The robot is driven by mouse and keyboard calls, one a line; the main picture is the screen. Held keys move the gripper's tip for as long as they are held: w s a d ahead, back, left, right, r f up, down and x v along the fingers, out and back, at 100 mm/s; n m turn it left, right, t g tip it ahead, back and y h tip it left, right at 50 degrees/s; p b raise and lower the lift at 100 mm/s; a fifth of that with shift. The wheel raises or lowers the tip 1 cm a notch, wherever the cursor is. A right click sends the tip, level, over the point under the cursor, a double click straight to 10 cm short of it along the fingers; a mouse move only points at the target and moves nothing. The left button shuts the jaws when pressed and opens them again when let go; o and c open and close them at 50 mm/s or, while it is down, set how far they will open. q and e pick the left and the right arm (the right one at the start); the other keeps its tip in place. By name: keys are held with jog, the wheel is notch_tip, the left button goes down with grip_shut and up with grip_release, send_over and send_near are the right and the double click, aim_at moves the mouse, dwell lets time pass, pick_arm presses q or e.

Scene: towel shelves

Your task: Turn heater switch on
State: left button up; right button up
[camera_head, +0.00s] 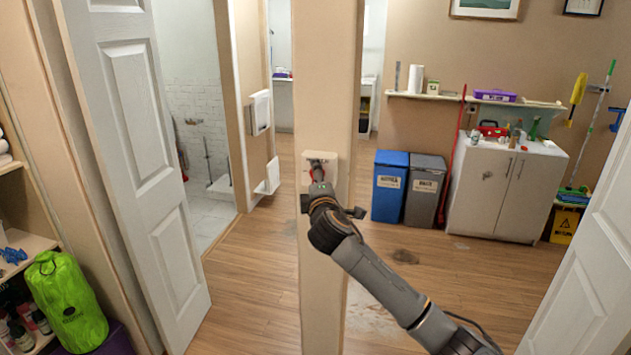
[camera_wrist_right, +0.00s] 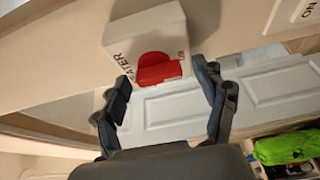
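The heater switch is a white box (camera_wrist_right: 135,32) with "HEATER" lettering and a red knob (camera_wrist_right: 158,68) on its face, seen close up in the right wrist view. In the head view the box (camera_head: 327,156) sits on the front of a beige pillar, partly hidden by my gripper. My right gripper (camera_wrist_right: 161,76) is open, its two fingers spread on either side of the red knob. I cannot tell whether either finger touches it. The knob's on or off setting is not clear. My left gripper is not in view.
The beige pillar (camera_head: 325,60) stands between a white open door (camera_head: 130,120) at left and a room with blue (camera_head: 388,187) and grey bins (camera_head: 426,190) and a white cabinet (camera_head: 490,190). A shelf with a green bag (camera_head: 66,300) is at lower left. Wooden floor lies open around the pillar.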

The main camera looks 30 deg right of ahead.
jog(key=v, duration=1.2)
dwell(0.3)
